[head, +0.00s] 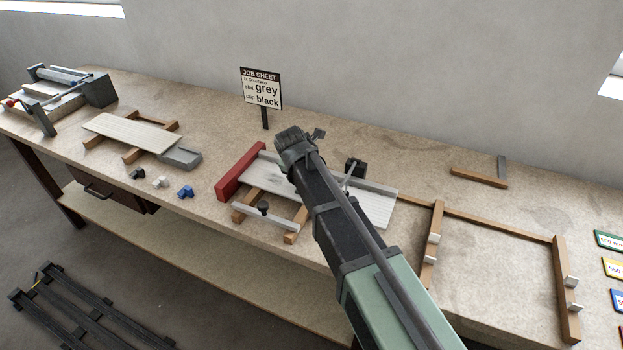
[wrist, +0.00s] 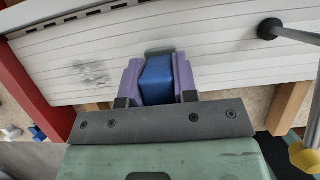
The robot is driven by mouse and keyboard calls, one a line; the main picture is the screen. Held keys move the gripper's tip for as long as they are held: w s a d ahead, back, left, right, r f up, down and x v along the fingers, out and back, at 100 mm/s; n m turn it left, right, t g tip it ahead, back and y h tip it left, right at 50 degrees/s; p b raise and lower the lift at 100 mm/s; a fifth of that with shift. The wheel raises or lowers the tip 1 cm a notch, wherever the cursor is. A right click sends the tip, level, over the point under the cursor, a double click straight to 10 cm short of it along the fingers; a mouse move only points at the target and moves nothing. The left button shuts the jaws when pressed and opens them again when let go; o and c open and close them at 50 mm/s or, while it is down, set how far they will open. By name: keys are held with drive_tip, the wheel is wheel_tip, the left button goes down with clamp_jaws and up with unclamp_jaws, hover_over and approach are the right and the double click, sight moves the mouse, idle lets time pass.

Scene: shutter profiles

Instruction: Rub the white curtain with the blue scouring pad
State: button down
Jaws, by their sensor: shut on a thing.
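The white curtain (head: 373,208) is a slatted panel lying flat on wooden bearers on the bench. In the wrist view the curtain (wrist: 222,55) has a grey smudge left of the pad. My gripper (wrist: 159,78) has purple fingers shut on the blue scouring pad (wrist: 158,80), which has a dark face at its far end. The pad is over the curtain, right of the smudge; I cannot tell whether it touches. In the head view my arm covers the middle of the curtain and hides the fingers and pad.
A red bar (head: 240,171) borders the curtain's left end. A clamp with a black knob (wrist: 269,28) stands at right in the wrist view. Small black, white and blue clips (head: 185,192) lie left. A job sheet sign (head: 262,88) stands behind. A wooden frame (head: 500,222) lies right.

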drive_tip(key=shift+w+a, duration=0.85)
drive_tip(key=shift+a, duration=1.45)
drive_tip(key=shift+w+a, duration=0.85)
drive_tip(key=shift+a, duration=1.4)
drive_tip(key=shift+w+a, duration=0.85)
drive_tip(key=shift+a, duration=1.45)
drive_tip(key=shift+r, duration=0.1)
wheel_tip(320, 180, up, 6)
drive_tip(key=p, duration=0.6)
drive_tip(key=shift+d, duration=0.1)
drive_tip(key=shift+r+p, duration=1.4)
drive_tip(key=shift+p, duration=0.15)
drive_tip(key=shift+r, duration=0.15)
